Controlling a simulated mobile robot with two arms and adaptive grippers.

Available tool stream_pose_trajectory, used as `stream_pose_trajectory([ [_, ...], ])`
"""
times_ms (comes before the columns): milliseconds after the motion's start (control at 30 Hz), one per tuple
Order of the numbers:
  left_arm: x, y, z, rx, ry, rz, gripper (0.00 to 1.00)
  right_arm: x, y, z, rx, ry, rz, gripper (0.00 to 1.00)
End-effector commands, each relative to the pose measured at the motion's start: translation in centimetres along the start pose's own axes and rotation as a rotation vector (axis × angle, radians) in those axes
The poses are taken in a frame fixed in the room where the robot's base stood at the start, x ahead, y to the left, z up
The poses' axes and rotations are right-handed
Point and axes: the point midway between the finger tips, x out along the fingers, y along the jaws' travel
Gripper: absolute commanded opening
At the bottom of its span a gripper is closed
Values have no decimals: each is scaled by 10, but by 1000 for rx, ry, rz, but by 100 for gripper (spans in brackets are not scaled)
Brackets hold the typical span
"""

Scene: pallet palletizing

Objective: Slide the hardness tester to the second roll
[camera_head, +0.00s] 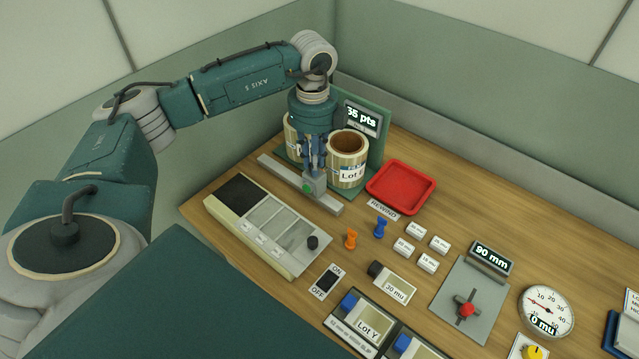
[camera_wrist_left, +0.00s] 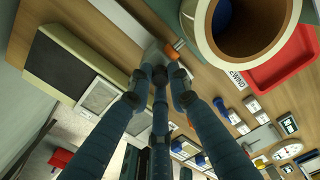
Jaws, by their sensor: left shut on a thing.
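My left gripper (camera_head: 313,168) reaches down from above and is shut on the tester; the fingers also show in the wrist view (camera_wrist_left: 166,77). Two tan rolls stand behind the rail. The left roll (camera_head: 290,134) is partly hidden by my arm. My right gripper is not in view.
A display reading "pts" (camera_head: 361,118) stands behind the rolls. A red tray (camera_head: 401,187) lies right of them. A panel (camera_head: 268,228) lies in front of the rail. Orange (camera_head: 351,239) and blue (camera_head: 381,227) pegs stand nearby. Bare wood shows between these items.

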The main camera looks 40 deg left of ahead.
Motion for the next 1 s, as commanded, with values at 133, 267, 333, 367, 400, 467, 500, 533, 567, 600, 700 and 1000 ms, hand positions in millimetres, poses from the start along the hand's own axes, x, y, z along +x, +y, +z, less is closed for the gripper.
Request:
stream_pose_trajectory([
  [133, 0, 2, 9, -4, -2, -1, 0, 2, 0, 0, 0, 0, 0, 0],
  [267, 0, 4, 15, -3, -2, -1, 0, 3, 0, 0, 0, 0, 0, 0],
  [333, 0, 5, 18, -2, -2, -1, 0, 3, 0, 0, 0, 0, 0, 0],
  [367, 0, 5, 20, -3, -2, -1, 0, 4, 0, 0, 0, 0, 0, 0],
  [400, 0, 6, 22, -3, -2, -1, 0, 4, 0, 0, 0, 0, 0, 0],
  [467, 0, 6, 25, -4, -2, 0, 0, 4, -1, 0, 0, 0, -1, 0],
  [500, 0, 7, 27, -4, -3, 0, 0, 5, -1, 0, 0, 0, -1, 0],
  [533, 0, 8, 29, -3, -3, 0, 0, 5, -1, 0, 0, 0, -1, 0],
  [567, 0, 8, 30, -4, -3, 0, 0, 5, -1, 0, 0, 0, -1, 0],
  [600, 0, 8, 32, -4, -3, 0, 0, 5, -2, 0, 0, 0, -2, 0],
  [700, 0, 10, 37, -4, -3, -1, 0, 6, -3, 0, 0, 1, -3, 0],
  [1000, -1, 13, 51, -3, -3, -1, 0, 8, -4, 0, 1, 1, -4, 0],
])
